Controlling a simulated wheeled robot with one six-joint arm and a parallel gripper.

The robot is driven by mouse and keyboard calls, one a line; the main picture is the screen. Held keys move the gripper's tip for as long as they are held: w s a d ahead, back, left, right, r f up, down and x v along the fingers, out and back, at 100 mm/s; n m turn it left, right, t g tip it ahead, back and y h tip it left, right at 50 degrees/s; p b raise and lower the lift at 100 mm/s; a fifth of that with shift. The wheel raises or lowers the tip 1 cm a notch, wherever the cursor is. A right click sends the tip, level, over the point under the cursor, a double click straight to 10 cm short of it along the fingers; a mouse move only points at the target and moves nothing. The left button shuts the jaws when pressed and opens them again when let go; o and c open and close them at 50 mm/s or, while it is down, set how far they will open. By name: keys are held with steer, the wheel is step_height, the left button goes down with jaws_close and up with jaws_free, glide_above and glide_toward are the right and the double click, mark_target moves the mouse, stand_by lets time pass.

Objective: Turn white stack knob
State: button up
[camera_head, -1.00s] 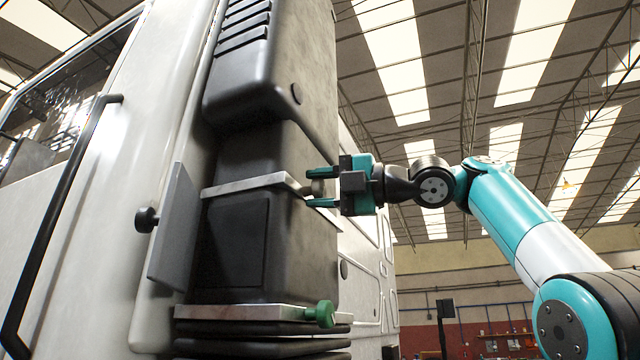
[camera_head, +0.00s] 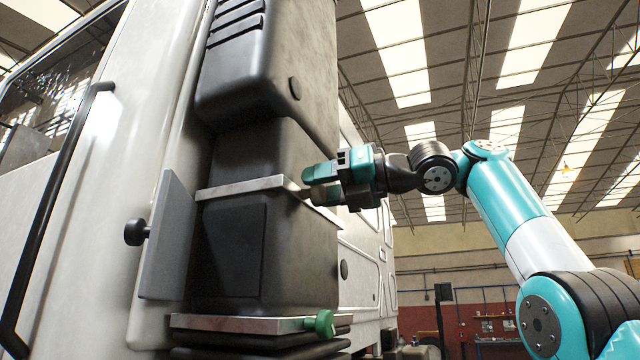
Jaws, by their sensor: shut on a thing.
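The white stack knob is at the right end of the upper pale metal plate (camera_head: 245,187) on the dark stack (camera_head: 235,240). My gripper (camera_head: 315,184) is at that plate end, its fingers pointing left and its jaws shut on the knob. The gripper is rolled, so one finger shows in front of and above the other. The fingers hide nearly all of the knob, and I cannot tell how far it is turned.
A green knob (camera_head: 320,323) sits on the lower plate (camera_head: 240,323). A black handrail (camera_head: 55,210) is on the white vehicle body at left. Open room lies right of the stack.

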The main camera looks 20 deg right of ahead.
steer(key=shift+s+a+r+n, duration=0.15)
steer(key=shift+s+r+n, duration=0.1)
steer(key=shift+r+n, duration=0.25)
steer(key=shift+f+n, duration=0.1)
steer(key=shift+n, duration=0.2)
steer(key=o, duration=0.9)
steer(key=shift+s+a, duration=0.1)
steer(key=shift+s, duration=0.1)
steer(key=shift+w+f, duration=0.15)
